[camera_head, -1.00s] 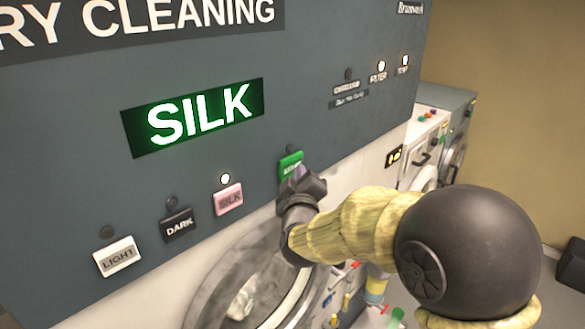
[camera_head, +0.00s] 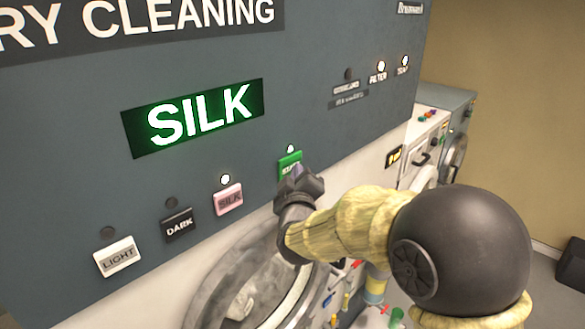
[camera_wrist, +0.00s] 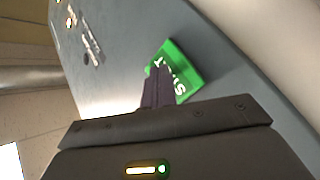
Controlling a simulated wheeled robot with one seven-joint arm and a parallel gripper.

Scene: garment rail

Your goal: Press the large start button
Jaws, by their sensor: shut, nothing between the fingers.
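The green start button (camera_head: 288,164) sits on the grey panel of the dry cleaning machine, right of the pink SILK button (camera_head: 228,199). The small lamp (camera_head: 290,149) above the start button is lit. My gripper (camera_head: 297,171) is shut and empty, with its fingertips at the lower right part of the green button. In the wrist view the shut fingers (camera_wrist: 157,82) overlap the green button (camera_wrist: 180,72) and hide part of its lettering. I cannot tell for certain whether the tips still touch it.
A white LIGHT button (camera_head: 117,257) and a black DARK button (camera_head: 177,225) are at the left. The round glass door (camera_head: 250,285) is below my gripper. More machines (camera_head: 425,145) stand at the right.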

